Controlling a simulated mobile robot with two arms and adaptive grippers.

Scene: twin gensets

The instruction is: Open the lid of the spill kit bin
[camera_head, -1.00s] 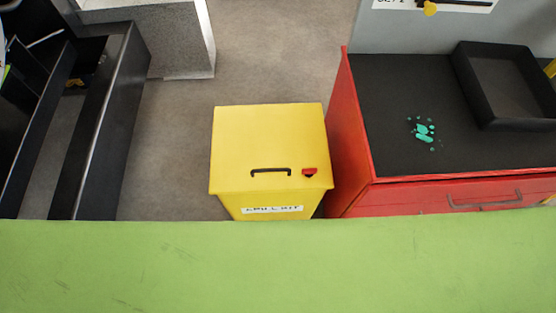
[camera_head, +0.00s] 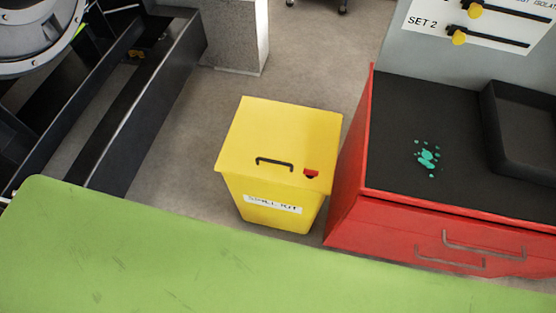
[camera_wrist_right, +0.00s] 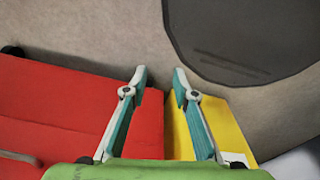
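The yellow spill kit bin (camera_head: 272,205) stands on the floor in the middle of the head view, its lid (camera_head: 285,128) shut. A dark handle (camera_head: 274,163) and a small red latch (camera_head: 311,173) sit near the lid's front edge. A white label (camera_head: 273,204) is on the bin's front. In the right wrist view my right gripper (camera_wrist_right: 160,78) is open and empty, its fingertips apart. Beyond its right finger is a yellow surface of the bin (camera_wrist_right: 232,133); the handle does not show there. My left gripper is in neither view.
A red cabinet (camera_head: 350,215) with a black top (camera_head: 455,135) stands right beside the bin; it also shows in the wrist view (camera_wrist_right: 60,110). A black tray (camera_head: 525,150) and green spots (camera_head: 428,157) are on top. Black rails (camera_head: 140,95) lie left. Floor (camera_head: 300,60) behind the bin is clear.

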